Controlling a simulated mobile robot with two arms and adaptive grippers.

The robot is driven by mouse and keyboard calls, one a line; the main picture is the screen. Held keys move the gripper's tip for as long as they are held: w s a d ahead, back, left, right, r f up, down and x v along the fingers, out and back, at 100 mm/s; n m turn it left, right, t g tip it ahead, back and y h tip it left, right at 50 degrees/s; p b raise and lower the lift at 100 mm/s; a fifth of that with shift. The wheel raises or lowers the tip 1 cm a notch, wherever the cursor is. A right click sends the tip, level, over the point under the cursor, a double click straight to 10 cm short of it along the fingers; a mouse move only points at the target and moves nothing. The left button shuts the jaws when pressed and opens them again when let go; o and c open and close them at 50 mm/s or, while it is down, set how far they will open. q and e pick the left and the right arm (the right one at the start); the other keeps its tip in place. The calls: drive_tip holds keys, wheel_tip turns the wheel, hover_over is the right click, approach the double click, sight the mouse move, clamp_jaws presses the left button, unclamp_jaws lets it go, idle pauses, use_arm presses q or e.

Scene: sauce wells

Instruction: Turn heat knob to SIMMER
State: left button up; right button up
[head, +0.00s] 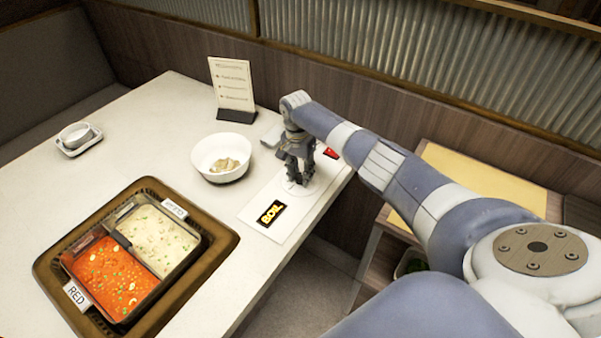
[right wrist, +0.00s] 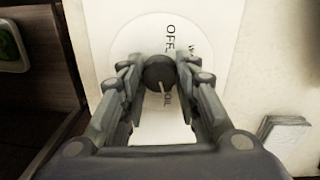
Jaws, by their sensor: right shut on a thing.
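The heat knob (right wrist: 160,70) is a dark round knob with a pale pointer line. In the right wrist view it sits between the two fingers of my right gripper (right wrist: 160,82), which is shut on it. Its line points down toward lettering ending in "OIL"; "OFF" is printed above it on the white round dial (right wrist: 125,40). Other dial markings are partly hidden by the fingers. In the head view my right gripper (head: 297,178) points down at the dial on the white panel (head: 295,222). My left gripper is not in view.
A split pot with red broth (head: 110,277) and pale broth (head: 158,238) sits in a brown-rimmed recess (head: 222,242) at the front left. A white bowl (head: 205,170), menu stand (head: 232,90) and small cup (head: 77,135) stand on the table. A slatted partition (head: 400,50) is behind.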

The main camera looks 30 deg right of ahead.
sight(298, 176)
drive_tip(key=shift+r+n+p, duration=0.1)
drive_tip(key=shift+n+p, duration=0.6)
drive_tip(key=shift+n, duration=0.4)
drive_tip(key=n+p, duration=0.1)
drive_tip(key=n, duration=0.1)
drive_tip(key=shift+n, duration=0.3)
drive_tip(key=n+p, duration=0.1)
drive_tip(key=n, duration=0.3)
drive_tip(key=shift+n+p, duration=0.35)
drive_tip(key=shift+n, duration=0.05)
drive_tip(key=o, duration=1.1)
drive_tip(key=r, duration=1.1)
drive_tip(key=shift+a+r, duration=0.35)
drive_tip(key=shift+r, duration=0.05)
